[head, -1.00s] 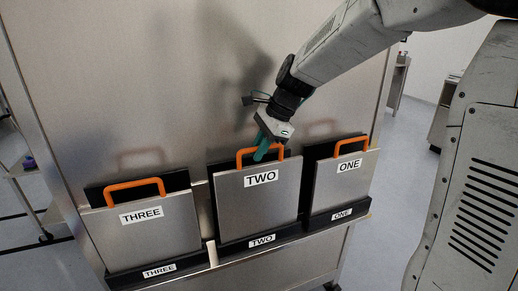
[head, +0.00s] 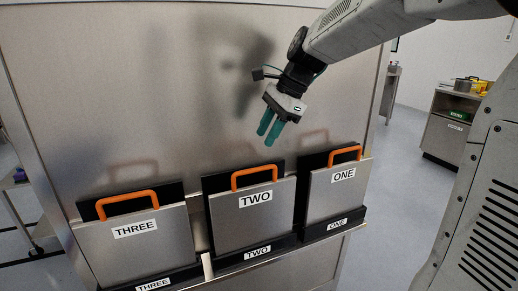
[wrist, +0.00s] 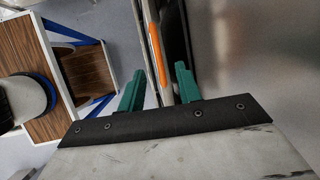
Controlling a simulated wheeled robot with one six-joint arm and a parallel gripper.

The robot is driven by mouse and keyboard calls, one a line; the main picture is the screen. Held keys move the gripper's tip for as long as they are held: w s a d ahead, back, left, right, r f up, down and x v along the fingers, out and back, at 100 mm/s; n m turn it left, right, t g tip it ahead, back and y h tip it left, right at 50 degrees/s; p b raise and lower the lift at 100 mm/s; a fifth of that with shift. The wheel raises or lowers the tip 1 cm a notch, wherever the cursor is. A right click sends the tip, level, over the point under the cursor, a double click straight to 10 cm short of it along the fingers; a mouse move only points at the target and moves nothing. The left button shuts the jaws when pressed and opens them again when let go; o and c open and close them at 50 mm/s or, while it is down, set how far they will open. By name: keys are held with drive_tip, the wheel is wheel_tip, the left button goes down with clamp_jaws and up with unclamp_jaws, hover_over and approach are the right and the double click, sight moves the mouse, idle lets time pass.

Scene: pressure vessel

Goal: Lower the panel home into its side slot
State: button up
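Panel TWO (head: 252,222) is a grey metal plate with an orange handle (head: 254,177). It stands upright in the middle black slot (head: 230,256), with its lower edge hidden behind the slot's front lip labelled TWO. My gripper (head: 265,139) has two green fingers. It is above the handle of panel TWO, clear of it, and its fingers are apart with nothing held. In the wrist view an orange handle (wrist: 156,52) shows beyond the gap between the open fingers (wrist: 158,82).
Panel THREE (head: 140,248) stands in the left slot and panel ONE (head: 338,192) in the right slot, both with orange handles. A large metal wall (head: 130,80) rises behind them. A cabinet (head: 450,125) stands at the far right, with open floor before it.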

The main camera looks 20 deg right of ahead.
drive_tip(key=s+f+n+h, duration=0.2)
drive_tip(key=s+n, duration=0.6)
drive_tip(key=s, duration=0.6)
drive_tip(key=s+f+n+h, duration=0.2)
drive_tip(key=s+f+n, duration=0.3)
drive_tip(key=s+n, duration=0.4)
drive_tip(key=s, duration=0.5)
drive_tip(key=shift+s+f+n+g+h, duration=0.2)
drive_tip(key=shift+f+n+g+h, duration=0.1)
drive_tip(key=shift+g, duration=0.1)
